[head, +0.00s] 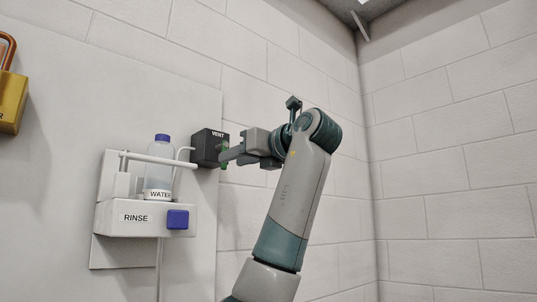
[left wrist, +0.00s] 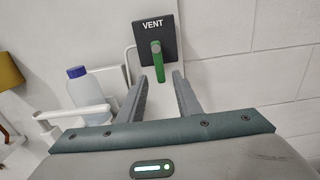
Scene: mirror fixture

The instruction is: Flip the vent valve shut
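The vent valve is a dark box (left wrist: 155,33) labelled VENT with a green lever (left wrist: 158,64) on its front. In the left wrist view the lever hangs downward, with its upper end near the box's middle. In the head view the box (head: 208,147) is on the wall, and only small green parts show beside my fingers. My left gripper (left wrist: 163,82) is open. Its two fingers point at the box, with the lever's lower end in line with the gap between them. I cannot tell whether a finger touches the lever. My right gripper is in neither view.
Left of the valve is a white RINSE unit (head: 110,219) with a blue button (head: 178,219) and a WATER bottle (head: 159,178). A thin white tube runs near the valve. A yellow padlock-like object (head: 12,102) hangs at far left. The wall on the right is bare.

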